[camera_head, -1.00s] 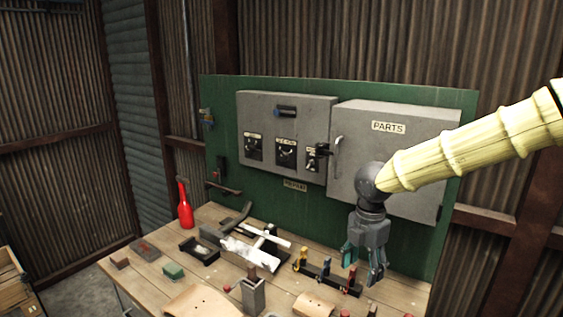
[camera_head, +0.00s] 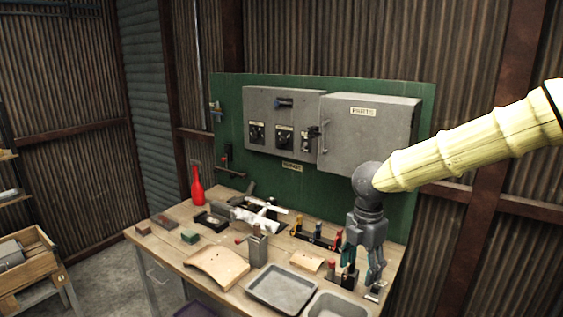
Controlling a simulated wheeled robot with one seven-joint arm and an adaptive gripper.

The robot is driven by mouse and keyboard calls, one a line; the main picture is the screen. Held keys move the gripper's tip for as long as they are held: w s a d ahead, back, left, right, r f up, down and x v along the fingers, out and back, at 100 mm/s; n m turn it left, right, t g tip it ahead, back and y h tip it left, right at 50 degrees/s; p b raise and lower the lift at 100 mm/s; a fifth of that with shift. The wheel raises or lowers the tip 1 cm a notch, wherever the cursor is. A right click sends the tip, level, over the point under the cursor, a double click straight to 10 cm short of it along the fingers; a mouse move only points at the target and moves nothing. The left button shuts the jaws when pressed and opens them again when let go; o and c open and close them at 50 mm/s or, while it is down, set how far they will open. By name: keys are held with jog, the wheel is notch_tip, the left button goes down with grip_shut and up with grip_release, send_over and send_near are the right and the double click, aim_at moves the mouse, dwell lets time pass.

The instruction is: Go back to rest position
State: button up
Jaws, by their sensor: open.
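My gripper (camera_head: 364,268) hangs pointing down at the right of the picture, at the end of my pale yellow sleeved arm. Its fingers are apart, and I see nothing held between them. It shows in front of the right part of the wooden workbench (camera_head: 170,233). Small tools on the bench show behind and beside the fingers. I cannot tell how high the fingertips are above the bench top.
A grey metal tray (camera_head: 283,290) and a second tray (camera_head: 336,306) lie at the bench's front. A red bottle (camera_head: 197,187) stands at the back left. Grey cabinets (camera_head: 368,135) hang on the green board (camera_head: 228,120). A wooden crate (camera_head: 28,262) stands at the far left.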

jog(key=s+d+f+n+t+h, duration=0.1)
jog(key=s+d+f+n+h, duration=0.15)
jog(key=f+n, duration=0.6)
jog(key=s+d+f+n+t+h, duration=0.1)
jog(key=s+d+f+n, duration=0.2)
jog(key=f+n, duration=0.55)
jog(key=s+d+f+n+t+h, duration=0.1)
jog(key=s+d+f+n, duration=0.3)
jog(key=f, duration=0.8)
jog(key=s+a+f+n+g+y, duration=0.1)
jog(key=s+a+f+n+y, duration=0.1)
jog(key=s+f+n, duration=0.5)
jog(key=s+a+f+n+g+y, duration=0.1)
jog(key=s+a+f+n, duration=0.1)
jog(key=s+n, duration=0.8)
jog(key=s+a+f+n+g+y, duration=0.1)
jog(key=s+a+f+n+y, duration=0.1)
jog(key=s+f+n, duration=0.5)
notch_tip(320, 180, down, 9)
jog(key=s+n+b, duration=0.1)
jog(key=s+b, duration=0.1)
jog(key=b, duration=0.9)
jog(key=shift+s+f+n, duration=0.2)
jog(key=shift+s+n, duration=0.1)
jog(key=shift+h, duration=0.25)
jog(key=shift+c, duration=0.3)
